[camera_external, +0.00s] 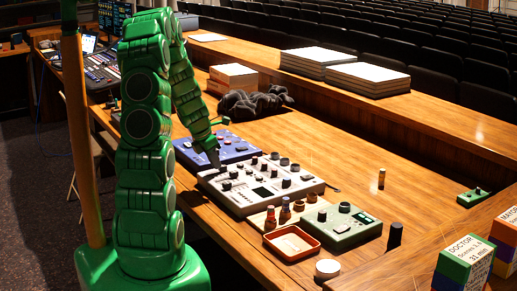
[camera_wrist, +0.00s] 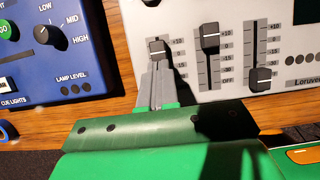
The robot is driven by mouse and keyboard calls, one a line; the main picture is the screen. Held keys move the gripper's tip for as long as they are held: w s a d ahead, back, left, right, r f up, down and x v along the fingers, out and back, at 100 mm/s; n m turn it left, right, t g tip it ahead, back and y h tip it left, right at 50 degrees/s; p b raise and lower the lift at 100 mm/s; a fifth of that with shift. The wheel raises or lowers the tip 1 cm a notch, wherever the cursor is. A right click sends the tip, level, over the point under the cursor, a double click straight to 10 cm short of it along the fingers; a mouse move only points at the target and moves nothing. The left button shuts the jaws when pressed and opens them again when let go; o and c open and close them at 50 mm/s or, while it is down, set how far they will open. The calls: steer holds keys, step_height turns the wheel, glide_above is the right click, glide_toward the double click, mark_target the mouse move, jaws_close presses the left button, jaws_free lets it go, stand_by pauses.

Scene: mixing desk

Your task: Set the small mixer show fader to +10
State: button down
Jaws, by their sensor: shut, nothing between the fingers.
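The small mixer (camera_external: 238,199) is a white panel with dark knobs on the desk, and its fader part (camera_wrist: 292,22) fills the upper right of the wrist view. The left fader cap (camera_wrist: 157,48) is near the top of its slot, around the 0 to +10 marks. The middle fader cap (camera_wrist: 210,38) is also near the top. The right fader cap (camera_wrist: 260,80) is low, near OFF. No readable label shows which is the show fader. My gripper (camera_wrist: 157,72) is shut and empty, its tips just below or against the left cap; contact is unclear. It also shows externally (camera_external: 215,162).
A blue device (camera_external: 236,148) with knobs sits left of the mixer. A green box (camera_external: 340,230), an orange tray (camera_external: 291,243) and small bottles (camera_external: 285,211) stand in front. Dark cloth (camera_external: 250,104) lies behind. The desk to the mixer's right is mostly clear.

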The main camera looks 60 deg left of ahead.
steer(key=shift+w, duration=0.4)
steer(key=shift+s, duration=0.1)
steer(key=s, duration=0.4)
steer(key=shift+s+r, duration=0.1)
steer(key=shift+s, duration=0.05)
steer(key=v, duration=0.9)
steer(key=shift+r, duration=0.35)
steer(key=shift+d, duration=0.1)
